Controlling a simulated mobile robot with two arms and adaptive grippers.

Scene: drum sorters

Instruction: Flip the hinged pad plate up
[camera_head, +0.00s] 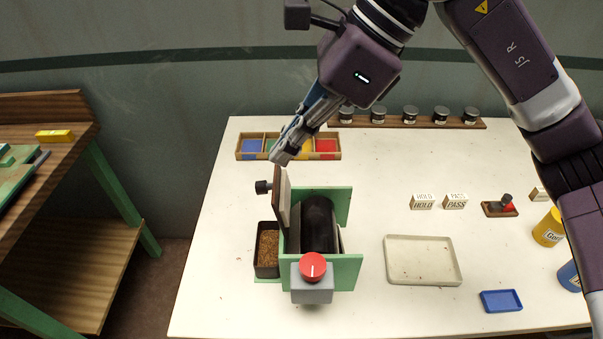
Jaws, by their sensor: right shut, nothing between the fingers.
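The green-framed drum sorter (343,205) stands on the white table, with a black drum (318,225) between its side plates. The pad plate (282,198), brown with a pale face, stands close to upright at the drum's left side. A black knob (263,187) sticks out to its left. My right gripper (283,156) is shut and empty, with its fingertips at the top edge of the pad plate; I cannot tell whether they touch. My left gripper is not in view.
A red dial (312,267) sits at the sorter's front, and a bin of brown grains (267,250) at its left. A divided colour tray (326,147) lies behind. A beige tray (423,260), blue tray (501,301) and HOLD and PASS blocks (455,201) lie to the right.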

